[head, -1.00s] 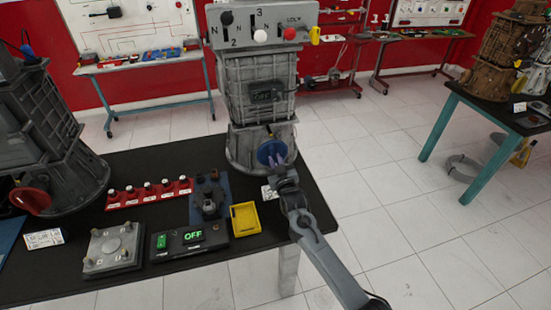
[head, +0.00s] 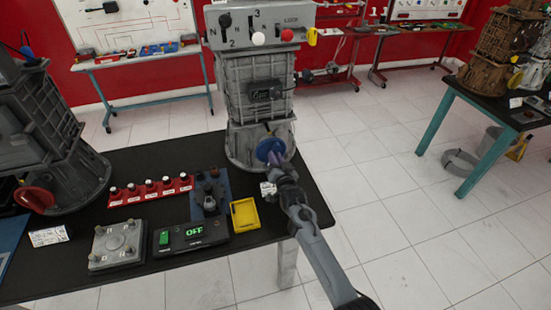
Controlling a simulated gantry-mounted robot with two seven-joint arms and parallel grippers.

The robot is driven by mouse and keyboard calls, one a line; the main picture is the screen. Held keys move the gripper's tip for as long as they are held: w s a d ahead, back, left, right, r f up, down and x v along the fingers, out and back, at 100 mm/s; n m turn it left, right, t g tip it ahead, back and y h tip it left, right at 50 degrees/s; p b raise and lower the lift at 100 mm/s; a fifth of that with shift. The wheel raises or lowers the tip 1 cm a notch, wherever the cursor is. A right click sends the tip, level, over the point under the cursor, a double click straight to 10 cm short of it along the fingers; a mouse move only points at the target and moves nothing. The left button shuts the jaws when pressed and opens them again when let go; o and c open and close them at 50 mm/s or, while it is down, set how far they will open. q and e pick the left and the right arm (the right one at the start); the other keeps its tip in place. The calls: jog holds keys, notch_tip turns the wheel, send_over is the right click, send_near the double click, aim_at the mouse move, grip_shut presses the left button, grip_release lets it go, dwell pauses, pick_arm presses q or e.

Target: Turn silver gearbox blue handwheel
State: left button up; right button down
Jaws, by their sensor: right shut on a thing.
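The silver gearbox (head: 256,105) stands upright at the back right of the black table. Its blue handwheel (head: 269,149) sits low on the front face. My right gripper (head: 276,163) is at the lower edge of the handwheel, with its fingers shut on the rim. The fingertips are small and partly merge with the wheel. My left gripper is not in the head view.
A yellow tray (head: 244,215), a black box with a green OFF display (head: 190,236), a metal plate (head: 116,245) and a red rack (head: 150,189) lie on the table (head: 135,160). A dark gearbox with a red handwheel (head: 35,199) stands at left.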

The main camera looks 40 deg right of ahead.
dwell(0.4)
jog(key=c, duration=1)
grip_release()
jog(key=shift+c, duration=0.2)
jog(key=shift+s, duration=0.1)
jog(key=p+v, duration=0.2)
jog(key=v, duration=0.8)
jog(key=shift+s+a, duration=0.15)
jog(key=shift+s, duration=0.15)
